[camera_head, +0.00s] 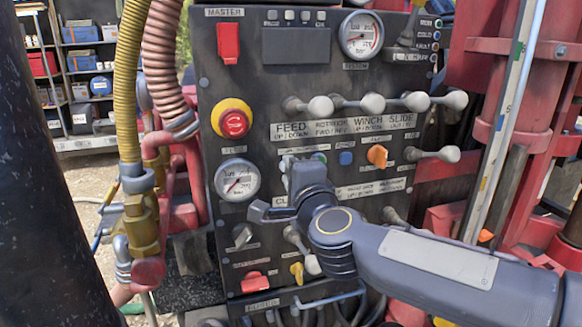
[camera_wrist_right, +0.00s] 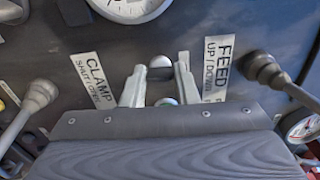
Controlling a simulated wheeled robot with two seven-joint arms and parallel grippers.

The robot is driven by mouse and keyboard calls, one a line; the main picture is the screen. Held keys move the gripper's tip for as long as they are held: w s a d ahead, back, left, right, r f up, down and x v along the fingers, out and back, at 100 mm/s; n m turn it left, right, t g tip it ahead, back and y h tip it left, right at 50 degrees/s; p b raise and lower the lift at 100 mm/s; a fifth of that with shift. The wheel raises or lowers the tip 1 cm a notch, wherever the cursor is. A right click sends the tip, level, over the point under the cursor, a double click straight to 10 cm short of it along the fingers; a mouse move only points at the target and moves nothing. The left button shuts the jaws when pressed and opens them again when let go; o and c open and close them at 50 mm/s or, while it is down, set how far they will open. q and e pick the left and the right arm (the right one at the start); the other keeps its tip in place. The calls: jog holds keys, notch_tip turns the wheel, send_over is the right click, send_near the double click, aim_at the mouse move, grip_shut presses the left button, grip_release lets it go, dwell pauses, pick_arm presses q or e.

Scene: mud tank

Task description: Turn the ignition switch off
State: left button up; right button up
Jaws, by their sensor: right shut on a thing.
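My right gripper (camera_head: 292,166) reaches in from the right to the control panel (camera_head: 265,110). In the right wrist view its two grey fingers (camera_wrist_right: 161,72) stand either side of a small rounded silver knob (camera_wrist_right: 166,101), between the CLAMP and FEED labels. The gripper is shut on this small knob, which appears to be the ignition switch. Its label is covered and its turn position cannot be read. A round piece (camera_wrist_right: 160,66) shows just beyond the fingers. In the head view my gripper and wrist hide the knob. My left gripper is not in view.
A red emergency button (camera_head: 233,122), a gauge (camera_head: 238,180) and an orange knob (camera_head: 377,156) are near the gripper. A row of ball-ended levers (camera_head: 372,104) runs above. In the wrist view, levers (camera_wrist_right: 268,70) and (camera_wrist_right: 38,97) flank it. Hoses (camera_head: 126,90) hang at left.

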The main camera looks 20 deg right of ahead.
jog(key=shift+n, duration=0.3)
dwell(0.4)
jog(key=o, duration=1)
jog(key=s, duration=0.7)
jog(key=shift+s+d, duration=0.1)
jog(key=shift+s, duration=0.3)
